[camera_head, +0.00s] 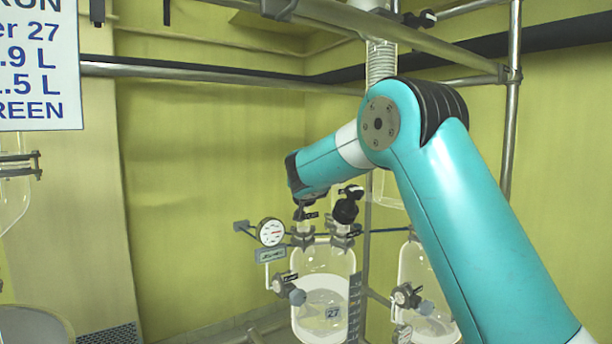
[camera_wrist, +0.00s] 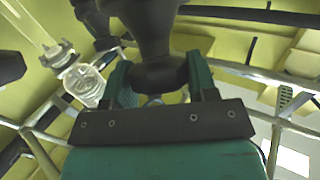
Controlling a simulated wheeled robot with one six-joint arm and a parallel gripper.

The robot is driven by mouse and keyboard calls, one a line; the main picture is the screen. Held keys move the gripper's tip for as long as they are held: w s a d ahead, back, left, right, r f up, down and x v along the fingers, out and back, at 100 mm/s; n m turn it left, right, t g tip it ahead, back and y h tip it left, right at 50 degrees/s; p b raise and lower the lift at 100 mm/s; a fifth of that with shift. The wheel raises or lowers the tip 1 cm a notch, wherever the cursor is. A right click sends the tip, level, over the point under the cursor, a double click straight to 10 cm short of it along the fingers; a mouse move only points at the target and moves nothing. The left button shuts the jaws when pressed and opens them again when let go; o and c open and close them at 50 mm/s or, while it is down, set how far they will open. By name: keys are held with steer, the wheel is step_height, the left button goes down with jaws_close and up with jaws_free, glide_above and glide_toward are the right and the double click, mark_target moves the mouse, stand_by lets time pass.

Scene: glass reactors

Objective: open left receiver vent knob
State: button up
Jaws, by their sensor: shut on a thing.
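The left receiver (camera_head: 312,262) is a clear glass vessel marked 27, with white contents in its lower part. Two dark knobs with small tags stand on its top, a left one (camera_head: 306,212) and a larger right one (camera_head: 347,208). In the wrist view, my gripper (camera_wrist: 160,84) has its teal fingers on both sides of a dark round knob (camera_wrist: 155,35) and is shut on it. In the head view my wrist is just above the receiver's top, and my fingers cannot be made out. The tag wording is too small to read.
A round gauge (camera_head: 271,232) and a side valve (camera_head: 289,290) are at the left receiver's left. A second glass receiver (camera_head: 425,275) stands to the right, partly behind my arm. Metal rails (camera_head: 220,78) cross above. A sign (camera_head: 38,62) hangs at upper left.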

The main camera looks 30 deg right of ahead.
steer(key=n+t+y+b, duration=0.1)
steer(key=n+y, duration=0.1)
steer(key=n+y+b, duration=0.1)
steer(key=n+y, duration=0.1)
steer(key=shift+d+f+n+t, duration=0.1)
steer(key=shift+d+n+t, duration=0.1)
steer(key=shift+n+t, duration=0.15)
steer(key=n+y+b, duration=0.2)
steer(key=n+y, duration=0.4)
steer(key=n+g+y, duration=0.1)
steer(key=n+y, duration=0.2)
steer(key=shift+a+n+g+p, duration=0.1)
steer(key=shift+n+g+p, duration=0.25)
steer(key=shift+p, duration=0.05)
steer(key=shift+a+n+g+y+p, duration=0.1)
steer(key=shift+n+g+y+p, duration=0.45)
steer(key=shift+n+y, duration=0.4)
steer(key=shift+g, duration=0.25)
steer(key=o, duration=0.9)
